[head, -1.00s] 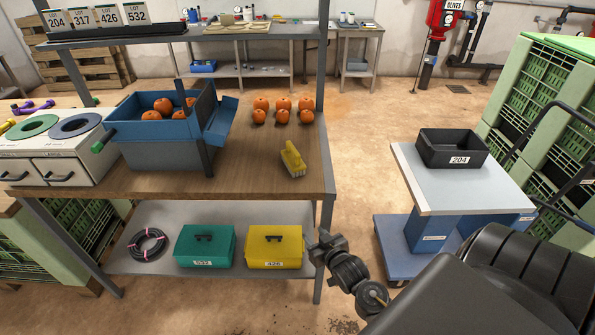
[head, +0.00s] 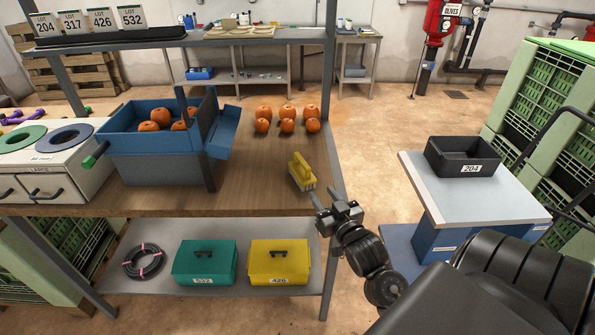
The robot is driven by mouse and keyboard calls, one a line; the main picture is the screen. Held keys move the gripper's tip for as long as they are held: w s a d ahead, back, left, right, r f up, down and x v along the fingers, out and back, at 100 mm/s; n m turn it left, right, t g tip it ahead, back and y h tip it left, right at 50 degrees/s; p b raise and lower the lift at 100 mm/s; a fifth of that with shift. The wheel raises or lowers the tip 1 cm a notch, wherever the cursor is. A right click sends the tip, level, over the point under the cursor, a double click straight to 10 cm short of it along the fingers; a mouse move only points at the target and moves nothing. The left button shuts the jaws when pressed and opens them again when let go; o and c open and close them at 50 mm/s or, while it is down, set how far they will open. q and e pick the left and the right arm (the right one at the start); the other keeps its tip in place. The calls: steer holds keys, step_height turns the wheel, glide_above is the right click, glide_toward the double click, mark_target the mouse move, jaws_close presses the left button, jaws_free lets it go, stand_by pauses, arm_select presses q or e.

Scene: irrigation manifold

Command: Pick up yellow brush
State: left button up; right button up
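The yellow brush (head: 301,172) stands on the wooden tabletop (head: 255,190) near its right edge, its pale bristles facing down and its handle on top. My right gripper (head: 318,203) is just below and to the right of the brush, at the table's right edge, apart from it. Its fingers point up and left toward the brush. They are small in the picture, and I cannot tell for certain how far they are apart. Nothing shows in the gripper. My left gripper is not in view.
Several orange fruits (head: 287,126) stand behind the brush. A blue crate (head: 148,160) with orange fruits is to its left. A grey table post (head: 329,80) rises near the right edge. A cart (head: 470,195) bears a black bin (head: 462,157) at right.

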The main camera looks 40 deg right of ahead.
mark_target(309, 175)
steer(key=x, duration=0.4)
steer(key=shift+w+p, duration=0.25)
steer(key=shift+p, duration=0.15)
steer(key=shift+w+d, duration=0.1)
steer(key=shift+w, duration=0.3)
steer(key=shift+w+d+r, duration=0.1)
steer(key=shift+w+d, duration=0.05)
steer(key=shift+w, duration=0.05)
steer(key=x, duration=0.2)
steer(key=p+x, duration=0.1)
steer(key=x, duration=0.1)
steer(key=shift+f, duration=0.25)
steer(key=shift+w+d, duration=0.15)
steer(key=shift+w, duration=0.2)
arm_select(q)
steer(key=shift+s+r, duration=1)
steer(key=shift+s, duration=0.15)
arm_select(e)
jaws_close()
